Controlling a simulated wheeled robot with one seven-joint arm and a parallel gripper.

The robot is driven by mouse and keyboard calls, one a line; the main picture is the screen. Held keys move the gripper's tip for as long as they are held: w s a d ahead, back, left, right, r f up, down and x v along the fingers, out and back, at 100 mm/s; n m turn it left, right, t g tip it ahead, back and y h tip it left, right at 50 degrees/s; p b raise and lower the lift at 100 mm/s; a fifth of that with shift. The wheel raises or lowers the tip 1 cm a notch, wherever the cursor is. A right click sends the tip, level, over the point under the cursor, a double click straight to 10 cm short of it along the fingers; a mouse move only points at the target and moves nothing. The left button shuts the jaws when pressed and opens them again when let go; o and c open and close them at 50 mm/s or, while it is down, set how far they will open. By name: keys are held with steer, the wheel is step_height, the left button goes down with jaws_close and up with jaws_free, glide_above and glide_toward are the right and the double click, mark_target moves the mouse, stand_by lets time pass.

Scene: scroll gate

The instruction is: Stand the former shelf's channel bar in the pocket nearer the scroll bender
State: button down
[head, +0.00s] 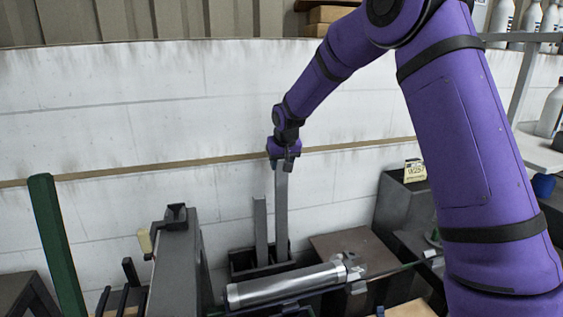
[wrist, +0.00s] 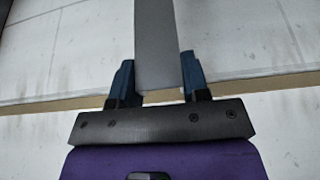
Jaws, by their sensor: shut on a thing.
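My gripper (head: 284,163) is shut on the top of a long grey channel bar (head: 281,210), which hangs upright below it. In the wrist view the bar (wrist: 155,40) runs between my two blue fingers (wrist: 158,80). The bar's lower end reaches the dark pocketed box (head: 240,276); I cannot tell whether it is inside a pocket or resting on the bottom. A second, shorter-looking grey bar (head: 260,230) stands upright in the same box, just left of the held one. The pocket floors are hidden.
A silver cylinder (head: 285,286) lies across in front of the box. A dark grey machine (head: 178,262) stands to the left, beside a green post (head: 56,245). A dark block with a sign (head: 414,171) is at the right. A white block wall (head: 110,110) stands behind.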

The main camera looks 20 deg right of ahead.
mark_target(282, 191)
steer(key=shift+f, duration=6.25)
stand_by(1.2)
steer(key=shift+c, duration=2.2)
jaws_free()
